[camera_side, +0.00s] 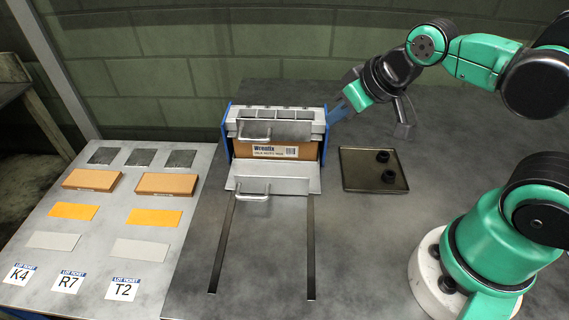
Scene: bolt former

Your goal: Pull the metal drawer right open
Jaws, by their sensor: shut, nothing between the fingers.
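A metal drawer unit with blue side walls (226,132) stands at the centre back. Its upper metal front (288,130) has a bar handle (255,134), with a row of compartments above it. Below is a lower metal front (300,185) with its own bar handle (252,191), low at the near side. A brown carton labelled Wenslix (262,151) shows between the two fronts. My gripper (337,113) is shut and empty just right of the unit's upper right corner, away from both handles. Its fingertips are small here, and I cannot tell whether they touch the side wall.
Two dark rails (222,245) (311,245) run forward from the unit over clear table. A dark tray (357,178) with two black parts lies to the right. A pale board (110,215) with cards, brown blocks and lot tickets lies to the left.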

